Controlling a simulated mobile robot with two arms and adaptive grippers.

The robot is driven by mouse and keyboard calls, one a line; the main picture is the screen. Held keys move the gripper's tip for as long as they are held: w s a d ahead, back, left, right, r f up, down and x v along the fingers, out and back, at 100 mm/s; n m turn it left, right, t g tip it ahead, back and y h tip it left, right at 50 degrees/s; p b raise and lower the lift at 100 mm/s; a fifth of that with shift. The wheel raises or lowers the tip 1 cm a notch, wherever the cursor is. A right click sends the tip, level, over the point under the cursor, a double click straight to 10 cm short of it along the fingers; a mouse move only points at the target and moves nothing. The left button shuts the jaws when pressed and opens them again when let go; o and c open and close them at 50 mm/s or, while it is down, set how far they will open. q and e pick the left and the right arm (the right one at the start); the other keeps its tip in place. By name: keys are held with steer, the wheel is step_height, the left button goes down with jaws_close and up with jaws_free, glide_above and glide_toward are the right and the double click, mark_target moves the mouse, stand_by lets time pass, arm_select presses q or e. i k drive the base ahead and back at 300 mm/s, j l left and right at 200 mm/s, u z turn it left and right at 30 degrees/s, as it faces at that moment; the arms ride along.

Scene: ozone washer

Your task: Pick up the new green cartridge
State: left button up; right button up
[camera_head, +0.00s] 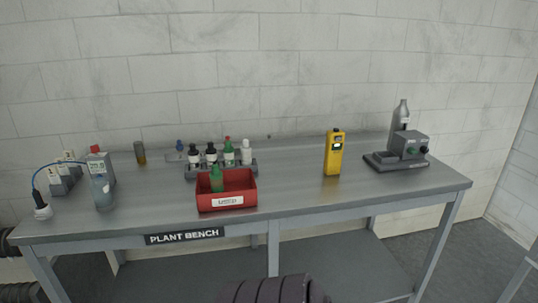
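Two green items are in the head view. One green bottle-like piece (216,179) stands inside the red bin (227,202) at the front of the bench, its lower part hidden by the bin's front wall. One green bottle with a white label and red top (229,154) stands upright in the grey rack (251,171) just behind the bin. I cannot tell which is the new cartridge; the bin's label is too small to read surely. Neither of my grippers is in view.
The metal bench (300,192) is clear right of the bin, up to a yellow handheld meter (334,154) and a grey device (404,145). Black-and-white bottles share the rack. A wall runs behind.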

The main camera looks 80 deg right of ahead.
mark_target(228, 150)
steer(key=z, duration=2.4)
